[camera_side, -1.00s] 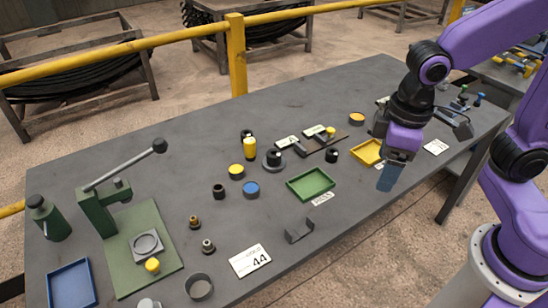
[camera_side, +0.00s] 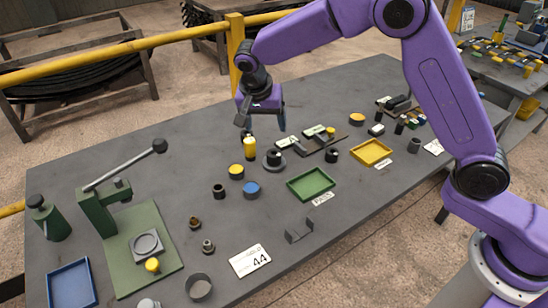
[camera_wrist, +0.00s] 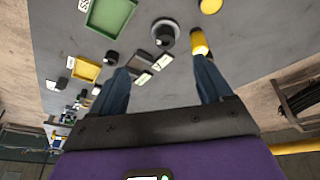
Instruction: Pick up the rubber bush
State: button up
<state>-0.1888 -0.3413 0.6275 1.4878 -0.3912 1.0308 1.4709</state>
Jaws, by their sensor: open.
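My gripper (camera_side: 262,119) is open and empty, above the back middle of the grey table. Its two blue fingers show apart in the wrist view (camera_wrist: 160,65). No part is clearly marked as the rubber bush. A short black hollow-topped cylinder (camera_side: 218,191) stands left of the blue-topped can and may be it. Another small black cylinder (camera_side: 332,155) stands right of the green tray's far edge; it also seems to show in the wrist view (camera_wrist: 111,57). A black piece sits in a grey ring (camera_side: 273,158), seen in the wrist view (camera_wrist: 163,34) between the fingers' directions.
A yellow bottle (camera_side: 250,149) stands close below my gripper, near one fingertip in the wrist view (camera_wrist: 200,43). A green tray (camera_side: 312,196), yellow tray (camera_side: 386,160) and lever press (camera_side: 100,211) occupy the table. The front right strip is clear.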

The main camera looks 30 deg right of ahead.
jog(key=w+d+f+m, duration=0.1)
jog(key=w+f+m, duration=0.1)
jog(key=w+m, duration=0.15)
send_over(275, 155)
jog(key=a, duration=0.2)
jog(key=shift+h, duration=0.4)
jog(key=f, duration=1.1)
jog(key=shift+s+a+f, duration=0.15)
jog(key=shift+s+f, duration=0.2)
jog(key=shift+f, duration=0.05)
jog(key=x, duration=0.4)
jog(key=shift+s, duration=0.3)
jog(key=shift+w+d+f, duration=0.15)
jog(key=shift+d+f, duration=0.05)
jog(key=shift+f, duration=0.35)
jog(key=c, duration=1.2)
jog(key=shift+r, duration=0.1)
jog(key=shift+c, duration=0.2)
